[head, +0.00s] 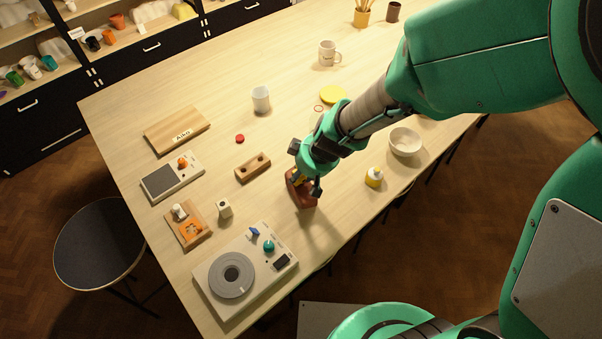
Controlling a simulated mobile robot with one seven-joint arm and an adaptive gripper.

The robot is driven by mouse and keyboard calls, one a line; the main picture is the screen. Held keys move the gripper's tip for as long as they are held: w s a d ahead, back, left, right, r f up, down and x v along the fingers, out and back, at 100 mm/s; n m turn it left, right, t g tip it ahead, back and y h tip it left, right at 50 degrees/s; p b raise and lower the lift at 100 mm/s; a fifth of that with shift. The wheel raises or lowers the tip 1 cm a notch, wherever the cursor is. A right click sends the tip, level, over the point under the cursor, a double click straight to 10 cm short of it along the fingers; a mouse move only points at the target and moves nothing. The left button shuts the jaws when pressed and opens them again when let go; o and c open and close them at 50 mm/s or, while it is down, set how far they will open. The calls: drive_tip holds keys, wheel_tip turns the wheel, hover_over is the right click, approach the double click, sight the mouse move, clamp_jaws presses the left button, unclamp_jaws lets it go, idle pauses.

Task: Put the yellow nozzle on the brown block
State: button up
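The reddish-brown block (303,199) stands on the table near its front edge, partly hidden by my gripper. My gripper (303,184) points down right at the top of this block. A small yellow patch (298,179) shows between the fingers, just above the block; it looks like the yellow nozzle, mostly hidden. I cannot tell whether the fingers are closed on it, or whether it touches the block.
A wooden block with holes (253,168) lies left of my gripper. A white device with a grey disc (215,298) sits at the front left. A white cup (261,99) stands behind.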

drive_tip(key=shift+f, duration=0.2)
drive_tip(key=o, duration=1.2)
drive_tip(key=shift+r, duration=0.1)
drive_tip(key=shift+r, duration=0.1)
drive_tip(key=shift+r, duration=0.15)
drive_tip(key=p+v, duration=0.2)
drive_tip(key=v, duration=0.9)
drive_tip(key=shift+s+d+r+p, duration=0.1)
drive_tip(key=shift+d+r+p, duration=0.05)
drive_tip(key=shift+r+p, duration=0.25)
drive_tip(key=shift+f, duration=0.1)
